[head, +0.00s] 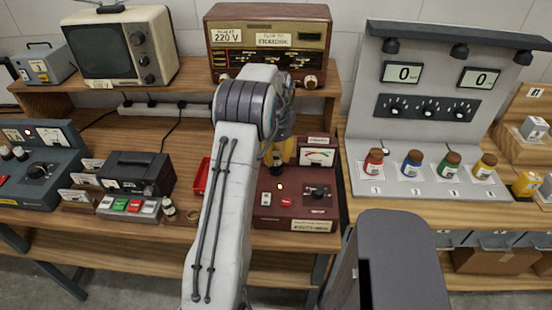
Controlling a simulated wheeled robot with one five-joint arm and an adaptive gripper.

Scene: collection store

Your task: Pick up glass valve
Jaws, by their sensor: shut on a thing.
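My gripper (276,163) is beyond the end of my arm, low over the maroon tester (320,179) on the bench. It is shut on the glass valve, a small thing mostly hidden by the fingers and arm. I cannot tell whether the valve touches the tester below it.
A black box (138,172) and a red tray (202,177) stand left of my arm. A television (118,48) and a radio (268,42) fill the shelf. Several capped jars (412,164) stand on the right.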

